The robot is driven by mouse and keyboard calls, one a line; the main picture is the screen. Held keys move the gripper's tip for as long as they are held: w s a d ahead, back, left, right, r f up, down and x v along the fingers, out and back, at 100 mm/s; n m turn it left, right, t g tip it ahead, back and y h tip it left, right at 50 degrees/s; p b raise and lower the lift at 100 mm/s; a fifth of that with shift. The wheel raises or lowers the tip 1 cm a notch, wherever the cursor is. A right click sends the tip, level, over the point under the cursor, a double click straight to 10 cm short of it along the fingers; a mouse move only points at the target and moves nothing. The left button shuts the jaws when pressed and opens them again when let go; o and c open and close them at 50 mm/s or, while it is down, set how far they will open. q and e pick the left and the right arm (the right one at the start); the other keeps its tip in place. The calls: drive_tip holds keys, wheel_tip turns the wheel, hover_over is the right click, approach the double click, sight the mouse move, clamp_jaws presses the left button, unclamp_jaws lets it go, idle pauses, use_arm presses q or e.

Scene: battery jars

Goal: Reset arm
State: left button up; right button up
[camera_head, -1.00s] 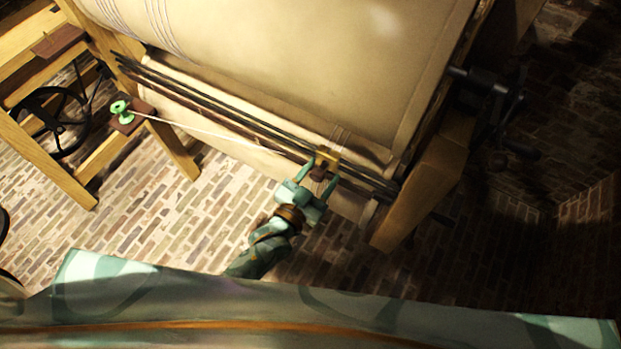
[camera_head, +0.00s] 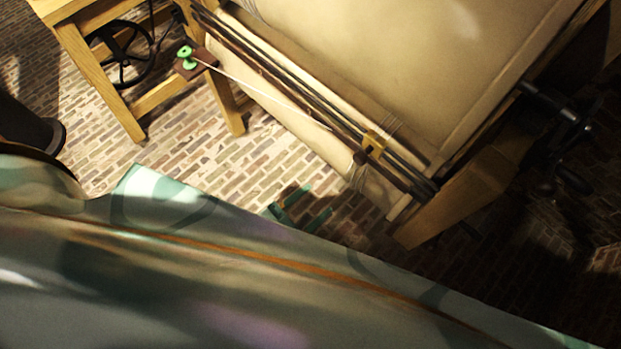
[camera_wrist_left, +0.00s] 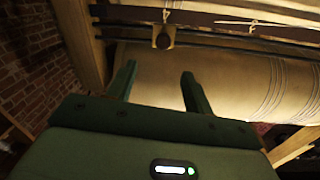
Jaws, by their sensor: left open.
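My left gripper (camera_head: 303,207) shows only by its green fingertips past the edge of my own body in the head view. It is over the brick floor, below and left of the brass carriage (camera_head: 373,144), and apart from it. In the left wrist view its two fingers (camera_wrist_left: 158,72) are spread with nothing between them. My right gripper is not in view.
A large cream cloth-covered drum (camera_head: 390,60) lies in a wooden frame (camera_head: 470,185) with dark rails (camera_head: 290,95) along its near side. A pale cord runs from a green spool (camera_head: 187,57) toward the carriage. Brick floor (camera_head: 170,145) is open at left.

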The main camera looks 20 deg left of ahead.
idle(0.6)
use_arm(q)
drive_tip(key=s+a+f+g+y, duration=0.2)
drive_tip(key=s+f+g, duration=0.15)
drive_tip(key=f, duration=0.55)
drive_tip(key=s+a+f+g+y, duration=0.1)
drive_tip(key=s+a+f+g, duration=0.2)
drive_tip(key=s+f, duration=0.35)
drive_tip(key=s+a+f+n+g+y, duration=0.1)
drive_tip(key=s+a+f+g+y, duration=0.1)
drive_tip(key=s+a+f+g, duration=0.2)
drive_tip(key=s+a+f+n+g+y, duration=0.2)
drive_tip(key=s+a+f+g, duration=0.3)
drive_tip(key=s+f, duration=0.6)
drive_tip(key=shift+s+a+y, duration=0.3)
drive_tip(key=shift+s+a, duration=0.35)
drive_tip(key=shift+a, duration=0.05)
